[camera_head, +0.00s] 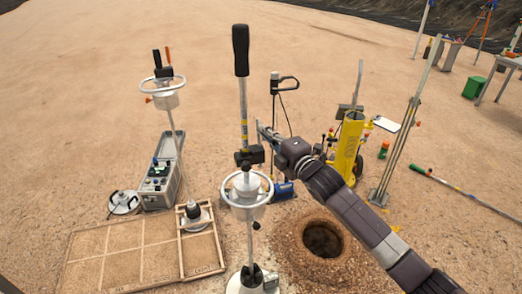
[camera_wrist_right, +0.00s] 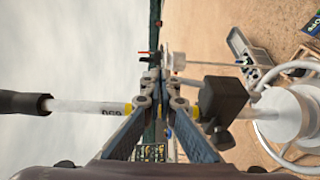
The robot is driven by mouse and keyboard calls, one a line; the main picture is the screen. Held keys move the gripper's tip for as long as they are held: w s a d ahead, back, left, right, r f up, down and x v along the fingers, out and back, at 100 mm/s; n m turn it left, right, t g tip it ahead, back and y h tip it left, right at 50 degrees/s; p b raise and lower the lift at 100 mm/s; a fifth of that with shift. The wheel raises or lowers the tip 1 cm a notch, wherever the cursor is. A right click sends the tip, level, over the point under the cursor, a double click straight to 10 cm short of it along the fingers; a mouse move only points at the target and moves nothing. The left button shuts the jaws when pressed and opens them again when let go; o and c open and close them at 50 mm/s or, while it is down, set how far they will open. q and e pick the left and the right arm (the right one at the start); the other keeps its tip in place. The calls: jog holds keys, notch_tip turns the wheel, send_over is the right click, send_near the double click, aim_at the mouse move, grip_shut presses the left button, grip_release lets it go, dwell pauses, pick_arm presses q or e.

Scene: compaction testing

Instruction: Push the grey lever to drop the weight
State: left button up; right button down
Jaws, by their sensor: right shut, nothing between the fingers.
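The drop-weight device (camera_head: 241,100) stands upright in the middle of the head view, with a black grip on top, a pale rod, a black block (camera_head: 249,156), and a white weight (camera_head: 247,187) with a ring around it. The black block also shows in the right wrist view (camera_wrist_right: 222,103). I cannot make out the grey lever clearly. My right gripper (camera_head: 262,128) is shut and empty, just right of the rod and slightly above the block. In the wrist view its blue-grey fingers (camera_wrist_right: 155,80) overlap the rod; contact is unclear. My left gripper is not in view.
A similar device (camera_head: 172,120) stands at the left beside a grey instrument case (camera_head: 161,172). A wooden tray (camera_head: 112,262) lies at front left. A round hole (camera_head: 323,239) is below my right arm. A yellow cylinder (camera_head: 348,143) stands behind the arm.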

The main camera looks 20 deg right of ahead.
jog(key=shift+w, duration=0.2)
jog(key=shift+s, duration=0.1)
jog(key=s+p, duration=0.2)
jog(key=s, duration=0.4)
jog(key=shift+d+p, duration=0.1)
jog(key=shift+p, duration=0.3)
